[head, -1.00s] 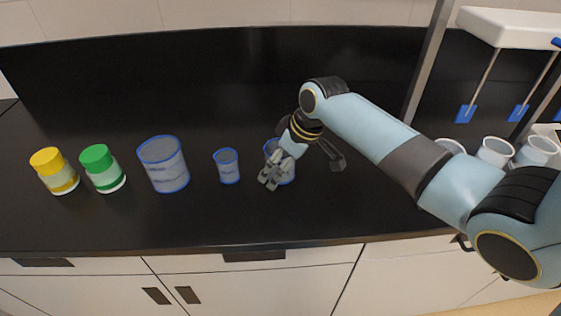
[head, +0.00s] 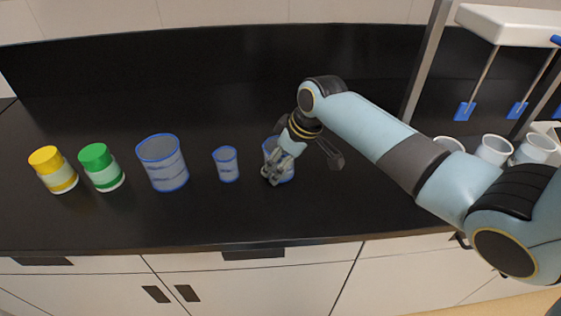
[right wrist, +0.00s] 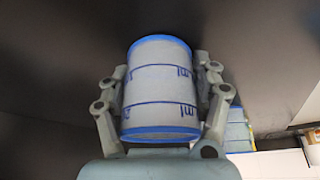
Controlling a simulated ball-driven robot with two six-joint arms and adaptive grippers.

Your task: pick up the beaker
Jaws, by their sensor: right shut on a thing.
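Three clear beakers with blue rims and markings stand on the black counter. The large beaker (head: 164,163) is left, a small beaker (head: 226,165) is in the middle, and another beaker (head: 286,171) is at the right, partly hidden by my right gripper (head: 271,177). My right gripper is shut on that right-hand beaker. In the right wrist view the held beaker (right wrist: 160,88) shows between the two fingers of the gripper (right wrist: 161,90), one on each side. In the head view it appears upright at counter level; I cannot tell whether it touches the counter. My left gripper is not in view.
A yellow-capped jar (head: 54,170) and a green-capped jar (head: 101,168) stand at the far left. White cups (head: 494,150) stand at the right, near a rack with blue-tipped rods (head: 465,111). The counter behind the beakers is clear.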

